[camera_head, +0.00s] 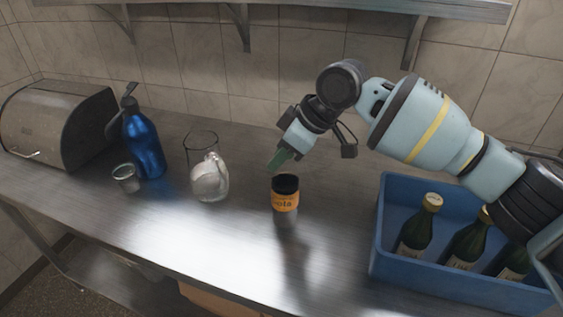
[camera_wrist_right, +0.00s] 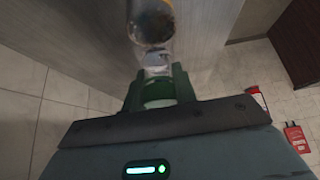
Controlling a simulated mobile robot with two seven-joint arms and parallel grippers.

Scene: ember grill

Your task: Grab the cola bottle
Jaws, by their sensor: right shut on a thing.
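The cola bottle (camera_head: 286,201), dark at the top with an orange label and a greyish lower part, is upright near the middle of the steel counter. My right gripper (camera_head: 277,162) points down and left, with its green fingertips at the bottle's upper end. In the right wrist view the fingers of the right gripper (camera_wrist_right: 157,88) are closed together on the bottle. A clear and dark amber glass shape (camera_wrist_right: 151,22) extends past them. The exact contact is hard to see. My left gripper is not in view.
A blue crate (camera_head: 381,225) with several green bottles (camera_head: 417,232) stands at the right, under my right arm.

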